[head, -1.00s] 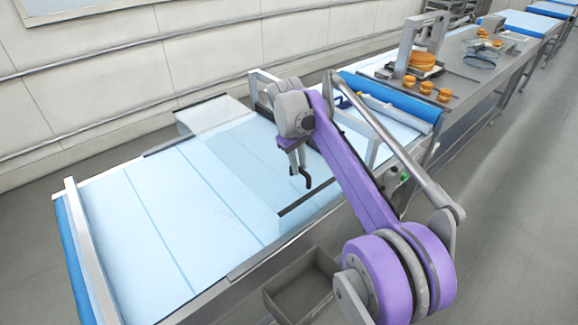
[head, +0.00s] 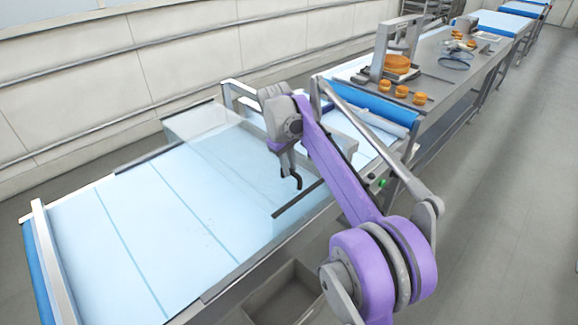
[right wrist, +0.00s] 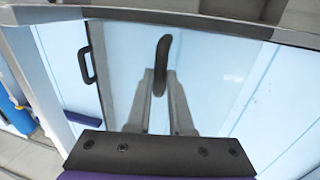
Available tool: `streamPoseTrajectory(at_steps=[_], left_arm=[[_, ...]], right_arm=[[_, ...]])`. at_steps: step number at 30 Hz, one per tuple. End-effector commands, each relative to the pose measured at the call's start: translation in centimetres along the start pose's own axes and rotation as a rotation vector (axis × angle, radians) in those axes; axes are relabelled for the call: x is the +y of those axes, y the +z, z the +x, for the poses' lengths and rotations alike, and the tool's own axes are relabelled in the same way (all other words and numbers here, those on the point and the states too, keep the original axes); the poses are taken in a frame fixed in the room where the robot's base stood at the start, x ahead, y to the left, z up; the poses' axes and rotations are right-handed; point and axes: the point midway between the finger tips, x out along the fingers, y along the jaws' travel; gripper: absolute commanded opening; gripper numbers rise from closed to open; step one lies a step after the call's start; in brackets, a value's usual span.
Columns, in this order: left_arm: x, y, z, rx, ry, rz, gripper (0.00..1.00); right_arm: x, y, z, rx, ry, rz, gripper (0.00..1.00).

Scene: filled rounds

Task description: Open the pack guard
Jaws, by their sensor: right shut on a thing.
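The pack guard (head: 205,125) is a clear, box-like cover over the pale blue conveyor belt (head: 110,235), with a dark strip along its near lower edge. My right gripper (head: 292,175) is at the guard's near side. It is shut on a dark curved handle, which shows upright between the fingers in the right wrist view (right wrist: 163,55). The fingers hide part of the handle, and its joint with the clear panel is hard to make out. Whether the guard is raised at all I cannot tell. My left gripper is not in view.
A second black handle (right wrist: 87,65) shows left in the right wrist view. A grey bin (head: 285,297) stands below the belt's near side. A steel table (head: 440,75) with several buns (head: 401,91) is at the back right. Open floor lies to the right.

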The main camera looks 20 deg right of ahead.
Motion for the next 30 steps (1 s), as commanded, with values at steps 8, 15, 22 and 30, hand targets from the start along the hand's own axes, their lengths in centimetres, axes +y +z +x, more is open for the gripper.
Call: streamPoseTrajectory(at_steps=[8,15,22,30], left_arm=[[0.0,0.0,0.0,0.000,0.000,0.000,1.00],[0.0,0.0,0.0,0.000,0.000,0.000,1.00],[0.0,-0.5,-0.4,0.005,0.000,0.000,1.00],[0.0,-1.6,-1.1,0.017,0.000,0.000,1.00]], right_arm=[[-0.1,0.0,0.0,-0.001,-0.001,0.000,0.50],[-0.1,0.0,-0.2,0.000,-0.001,0.000,0.50],[0.0,0.0,-3.3,0.001,-0.001,0.000,0.50],[0.0,-0.1,-8.7,0.001,-0.001,0.000,0.50]])
